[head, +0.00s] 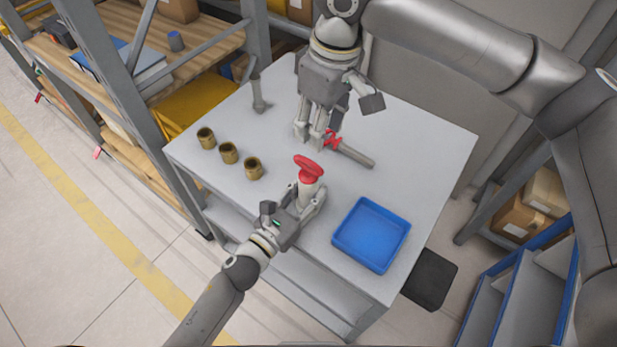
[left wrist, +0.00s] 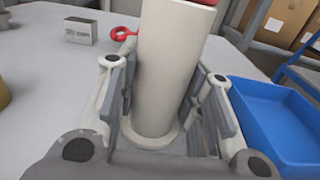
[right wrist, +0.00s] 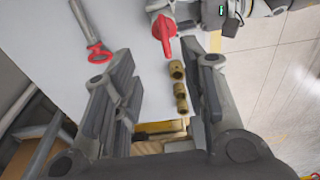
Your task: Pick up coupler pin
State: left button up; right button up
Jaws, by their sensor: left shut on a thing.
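The coupler pin (head: 355,155), a grey rod with a red ring end, lies on the grey table. Its red end is beside my right gripper's fingers in the head view and partly hidden by them. It shows at the upper left of the right wrist view (right wrist: 84,22), outside the fingers. My right gripper (right wrist: 163,85) is open and empty above the table. My left gripper (left wrist: 165,115) is shut on a pale upright cylinder (left wrist: 172,60) with a red top (head: 308,167), near the table's front edge.
Three brass sleeves (head: 229,153) stand in a row on the left of the table (head: 430,135). A blue tray (head: 372,235) lies at the front right. Shelving (head: 180,60) stands close on the left. The table's right part is clear.

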aim_at(308, 161)
jog(key=f, duration=0.6)
jog(key=shift+w+a, duration=0.15)
jog(key=shift+a, duration=0.15)
jog(key=shift+w+a+f, duration=0.1)
jog(key=shift+a+f, duration=0.1)
jog(key=shift+f, duration=0.7)
jog(key=shift+s+a+f, duration=0.1)
jog(key=shift+a+f, duration=0.1)
jog(key=shift+f, duration=0.7)
jog(key=shift+w+a+f, duration=0.1)
jog(key=shift+a+f, duration=0.1)
jog(key=shift+f, duration=0.7)
jog(key=shift+c, duration=0.5)
grip_shut()
jog(key=shift+r, duration=0.1)
